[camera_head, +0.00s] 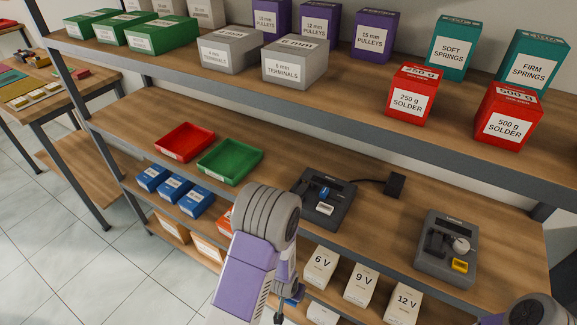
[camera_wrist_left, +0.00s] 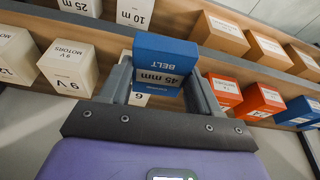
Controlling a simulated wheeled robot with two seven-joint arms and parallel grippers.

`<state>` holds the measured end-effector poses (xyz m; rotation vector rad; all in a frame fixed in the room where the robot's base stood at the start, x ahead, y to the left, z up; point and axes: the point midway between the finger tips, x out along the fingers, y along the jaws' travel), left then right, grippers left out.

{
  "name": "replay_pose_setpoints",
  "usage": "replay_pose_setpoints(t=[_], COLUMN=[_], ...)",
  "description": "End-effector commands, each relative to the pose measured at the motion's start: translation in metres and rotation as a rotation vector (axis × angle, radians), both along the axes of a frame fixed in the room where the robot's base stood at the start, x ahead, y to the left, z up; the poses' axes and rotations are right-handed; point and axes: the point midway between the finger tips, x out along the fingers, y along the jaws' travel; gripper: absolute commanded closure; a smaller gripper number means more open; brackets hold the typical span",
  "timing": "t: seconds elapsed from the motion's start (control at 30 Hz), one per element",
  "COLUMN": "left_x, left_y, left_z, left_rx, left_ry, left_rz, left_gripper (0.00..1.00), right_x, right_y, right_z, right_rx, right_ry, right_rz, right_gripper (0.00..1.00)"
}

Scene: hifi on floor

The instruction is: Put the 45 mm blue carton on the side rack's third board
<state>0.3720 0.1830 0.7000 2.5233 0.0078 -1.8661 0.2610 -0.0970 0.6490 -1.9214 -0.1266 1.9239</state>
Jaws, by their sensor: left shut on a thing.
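The blue carton (camera_wrist_left: 163,62), labelled "45 mm BELT", is between the two fingers of my left gripper (camera_wrist_left: 162,88), which is shut on it. Its label appears upside down in the left wrist view. In the head view my left arm hides most of the carton; only a small blue part (camera_head: 296,299) shows beside the wrist, in front of the rack's lower boards. A large rack (camera_head: 300,125) with several wooden boards fills the head view; I cannot tell whether it is the side rack. My right gripper is out of view; only part of that arm shows at the bottom right.
Blue cartons (camera_head: 174,190) and white voltage boxes (camera_head: 361,283) stand on a lower board. Red (camera_head: 184,142) and green (camera_head: 230,160) trays and two dark devices (camera_head: 323,199) (camera_head: 447,246) sit on the board above. Orange cartons (camera_wrist_left: 261,99) are right of the held carton. A workbench (camera_head: 45,92) stands at left.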

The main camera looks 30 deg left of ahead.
Motion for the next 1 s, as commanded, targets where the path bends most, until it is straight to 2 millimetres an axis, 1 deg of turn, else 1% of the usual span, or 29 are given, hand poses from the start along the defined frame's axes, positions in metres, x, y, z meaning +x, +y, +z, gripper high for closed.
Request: replay_pose_setpoints(t=[0.03,0.07,0.1,0.13,0.2,0.3,0.37,0.4,0.67,0.8,0.9,1.0], left_x=[0.01,0.015,0.021,0.024,0.03,0.033,0.033,0.032,0.015,0.0,-0.008,-0.01], left_y=[0.007,0.012,0.021,0.027,0.045,0.069,0.084,0.094,0.143,0.168,0.178,0.183], left_z=[0.028,0.042,0.062,0.077,0.11,0.15,0.171,0.186,0.26,0.302,0.32,0.327], left_rx=[-0.002,-0.003,-0.003,-0.003,-0.002,-0.001,-0.001,-0.001,0.003,0.005,0.002,0.001], left_ry=[-0.014,-0.016,-0.016,-0.018,-0.017,-0.015,-0.014,-0.014,-0.009,-0.009,-0.006,-0.003], left_rz=[0.004,0.003,-0.001,-0.005,-0.017,-0.033,-0.039,-0.042,-0.061,-0.071,-0.079,-0.083], left_gripper=[0.66,0.66,0.66,0.66,0.66,0.66,0.66,0.66,0.66,0.66,0.66,0.66], right_x=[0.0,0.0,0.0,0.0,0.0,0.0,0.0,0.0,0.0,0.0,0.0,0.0], right_y=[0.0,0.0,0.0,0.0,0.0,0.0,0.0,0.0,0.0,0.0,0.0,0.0], right_z=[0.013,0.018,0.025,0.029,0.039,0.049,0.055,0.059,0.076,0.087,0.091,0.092], right_rx=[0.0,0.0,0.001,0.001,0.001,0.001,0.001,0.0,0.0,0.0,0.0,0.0], right_ry=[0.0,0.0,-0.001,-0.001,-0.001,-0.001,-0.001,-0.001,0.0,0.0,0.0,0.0], right_rz=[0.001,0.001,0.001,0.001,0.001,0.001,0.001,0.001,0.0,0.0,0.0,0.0], right_gripper=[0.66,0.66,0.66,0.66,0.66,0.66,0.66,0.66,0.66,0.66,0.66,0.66])
